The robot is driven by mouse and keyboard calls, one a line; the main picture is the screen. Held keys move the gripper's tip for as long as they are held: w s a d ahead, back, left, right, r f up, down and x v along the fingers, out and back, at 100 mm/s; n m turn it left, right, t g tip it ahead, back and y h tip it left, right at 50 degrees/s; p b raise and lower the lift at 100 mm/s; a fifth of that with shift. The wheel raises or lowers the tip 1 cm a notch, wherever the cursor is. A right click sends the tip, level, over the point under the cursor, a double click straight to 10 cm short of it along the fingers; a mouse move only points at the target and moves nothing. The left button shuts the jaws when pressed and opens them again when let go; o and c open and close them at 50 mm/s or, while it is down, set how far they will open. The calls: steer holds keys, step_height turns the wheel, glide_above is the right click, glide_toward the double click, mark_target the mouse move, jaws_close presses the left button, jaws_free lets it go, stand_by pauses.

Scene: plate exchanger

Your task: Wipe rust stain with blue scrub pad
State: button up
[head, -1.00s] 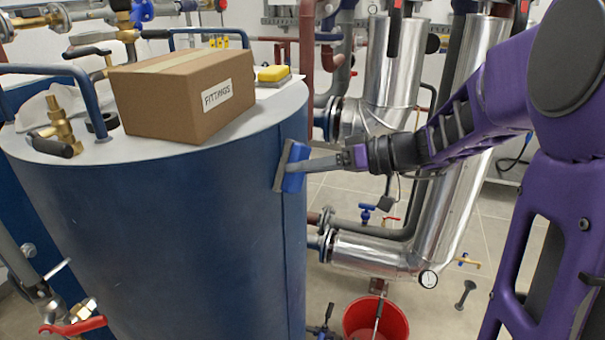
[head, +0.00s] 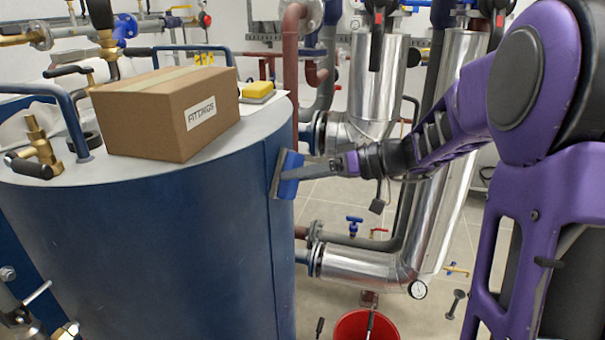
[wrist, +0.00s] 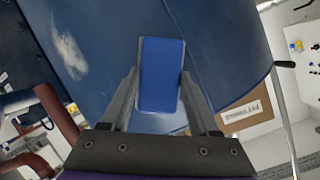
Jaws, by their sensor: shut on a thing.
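The blue scrub pad (head: 290,174) is held in my gripper (head: 300,175) at the right side of the large blue tank (head: 150,240). In the wrist view the blue pad (wrist: 161,75) sits between the two fingers of my gripper (wrist: 160,88), which is shut on it. The tank wall (wrist: 225,45) lies just beyond the pad; I cannot tell whether they touch. A pale, whitish patch (wrist: 68,50) shows on the tank wall, apart from the pad. I see no clearly rust-coloured stain in either view.
A cardboard box marked "FITTINGS" (head: 165,115), a yellow sponge (head: 258,90) and brass valve fittings (head: 40,145) are on the tank's top. Silvery lagged pipes (head: 385,240) stand right of the tank. A red bucket (head: 350,327) is on the floor below.

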steer(key=shift+s+a, duration=0.6)
steer(key=shift+s, duration=0.4)
steer(key=shift+s+a, duration=0.6)
steer(key=shift+s, duration=0.35)
steer(key=shift+s+a, duration=0.6)
steer(key=shift+s, duration=0.4)
steer(key=shift+d, duration=0.1)
steer(key=shift+s+d, duration=0.5)
steer(key=shift+d, duration=0.35)
steer(key=shift+s+d, duration=0.45)
steer(key=shift+d, duration=0.4)
steer(key=shift+s+d, duration=0.5)
steer(key=shift+d, duration=0.35)
steer(key=d, duration=0.1)
steer(key=s+d, duration=0.1)
steer(key=shift+s+d, duration=0.25)
steer(key=shift+d, duration=0.05)
